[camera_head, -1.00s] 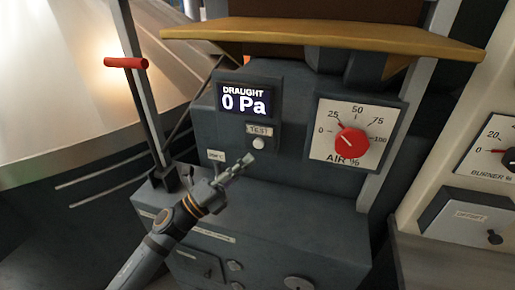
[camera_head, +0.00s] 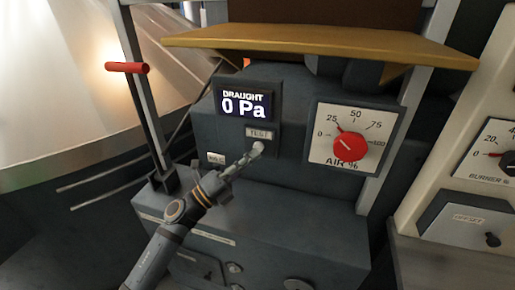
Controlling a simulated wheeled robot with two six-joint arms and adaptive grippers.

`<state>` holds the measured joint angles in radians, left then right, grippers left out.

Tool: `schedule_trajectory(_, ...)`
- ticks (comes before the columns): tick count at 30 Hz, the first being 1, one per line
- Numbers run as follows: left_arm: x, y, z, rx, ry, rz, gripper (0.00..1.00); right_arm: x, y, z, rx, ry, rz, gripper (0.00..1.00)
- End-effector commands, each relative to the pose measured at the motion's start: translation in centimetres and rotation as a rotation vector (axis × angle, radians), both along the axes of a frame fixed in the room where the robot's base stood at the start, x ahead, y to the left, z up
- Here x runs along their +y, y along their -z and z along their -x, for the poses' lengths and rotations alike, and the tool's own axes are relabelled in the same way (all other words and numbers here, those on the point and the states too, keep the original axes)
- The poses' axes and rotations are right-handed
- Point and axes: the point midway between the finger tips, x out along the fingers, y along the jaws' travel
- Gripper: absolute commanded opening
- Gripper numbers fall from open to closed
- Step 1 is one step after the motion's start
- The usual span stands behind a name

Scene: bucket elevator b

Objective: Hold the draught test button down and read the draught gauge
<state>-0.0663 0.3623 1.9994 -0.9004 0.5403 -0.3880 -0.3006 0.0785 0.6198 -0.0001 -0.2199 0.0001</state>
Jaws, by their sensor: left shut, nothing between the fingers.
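The draught gauge (camera_head: 245,103) is a dark display near the middle of the head view and reads "DRAUGHT 0 Pa". Below it is a small "TEST" label (camera_head: 259,133). The round white test button (camera_head: 259,146) sits just under that label. My left gripper (camera_head: 253,152) is shut and empty, its fingertips at the lower edge of the button. The tips partly overlap the button, and I cannot tell whether they touch it or press it. My right gripper is not in view.
A red air knob (camera_head: 349,146) on a white 0–100 dial is right of the button. A yellow-brown shelf (camera_head: 330,42) juts out above the gauge. A red-handled lever (camera_head: 127,67) stands at left. A burner dial (camera_head: 490,152) and an off-labelled box (camera_head: 464,222) are at far right.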

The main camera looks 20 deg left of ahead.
Motion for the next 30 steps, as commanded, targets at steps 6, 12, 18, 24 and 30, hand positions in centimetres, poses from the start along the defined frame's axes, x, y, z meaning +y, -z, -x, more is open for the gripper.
schedule_trajectory(6, 0.01, 0.0, 0.01, 0.0, 0.0, 0.0, 0.0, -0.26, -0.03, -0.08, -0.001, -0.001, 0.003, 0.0)
schedule_trajectory(12, 0.0, 0.01, 0.01, 0.0, 0.0, 0.0, 0.0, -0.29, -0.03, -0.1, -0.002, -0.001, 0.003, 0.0)
schedule_trajectory(18, 0.01, 0.0, 0.01, 0.0, 0.0, 0.0, 0.0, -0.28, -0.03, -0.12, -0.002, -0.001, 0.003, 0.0)
schedule_trajectory(24, 0.01, -0.02, -0.05, 0.0, 0.0, 0.0, 0.0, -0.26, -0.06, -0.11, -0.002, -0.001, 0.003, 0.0)
schedule_trajectory(30, 0.0, -0.12, -0.69, -0.001, 0.0, 0.001, 0.0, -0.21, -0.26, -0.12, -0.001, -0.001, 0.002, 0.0)
